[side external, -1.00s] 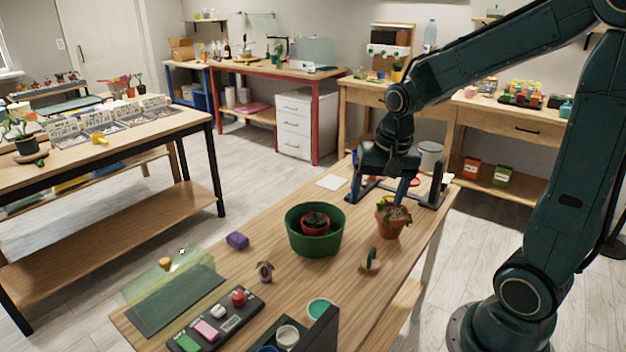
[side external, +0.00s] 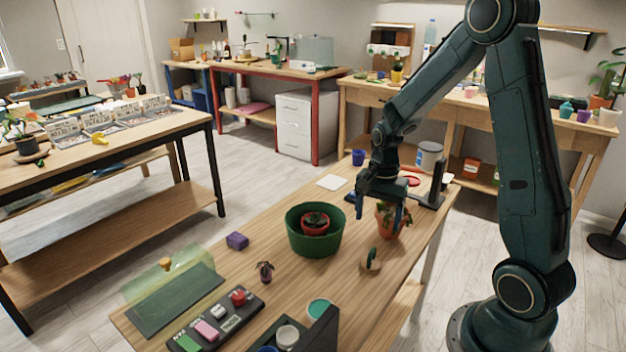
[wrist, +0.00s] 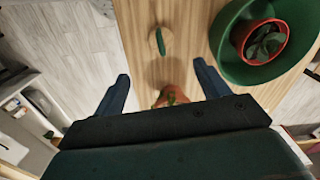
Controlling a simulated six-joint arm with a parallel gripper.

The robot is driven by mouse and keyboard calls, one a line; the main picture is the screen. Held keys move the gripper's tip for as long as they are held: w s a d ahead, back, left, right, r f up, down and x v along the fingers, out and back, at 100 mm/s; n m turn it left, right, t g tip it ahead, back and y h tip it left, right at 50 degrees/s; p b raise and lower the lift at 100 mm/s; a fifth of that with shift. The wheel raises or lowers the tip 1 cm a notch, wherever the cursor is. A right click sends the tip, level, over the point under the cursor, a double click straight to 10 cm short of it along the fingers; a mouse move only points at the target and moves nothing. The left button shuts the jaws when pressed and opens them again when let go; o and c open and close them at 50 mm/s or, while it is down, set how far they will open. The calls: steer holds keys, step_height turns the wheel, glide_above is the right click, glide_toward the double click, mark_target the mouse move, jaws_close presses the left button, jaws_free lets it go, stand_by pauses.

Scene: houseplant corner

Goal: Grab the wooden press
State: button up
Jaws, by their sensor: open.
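The wooden press is a round pale wood disc with an upright green handle (side external: 370,262), standing on the near side of the wooden table. In the wrist view the press (wrist: 153,44) lies ahead of the gap between my fingers, apart from them. My gripper (side external: 380,212) is open and empty. It is above the table, beyond the press in the side view, close to a potted plant. The gripper's fingers also show in the wrist view (wrist: 162,78), spread wide with nothing between their tips.
A terracotta pot with a plant (side external: 388,224) stands just behind the press, partly hidden by my gripper. A large green pot (side external: 318,241) holding a smaller red pot stands to the left. A small dark plant (side external: 264,271) and a purple block (side external: 237,241) are farther left.

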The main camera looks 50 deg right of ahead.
mark_target(372, 250)
steer(key=shift+f, duration=4.15)
steer(key=shift+f, duration=0.15)
steer(key=shift+w+a+f, duration=0.1)
steer(key=shift+a+f, duration=0.05)
steer(key=shift+f, duration=2.3)
steer(key=c, duration=1.1)
steer(key=shift+r, duration=0.15)
step_height(372, 250, up, 20)
steer(key=shift+f, duration=0.1)
steer(key=shift+c, duration=0.2)
steer(key=shift+w+a+f, duration=0.1)
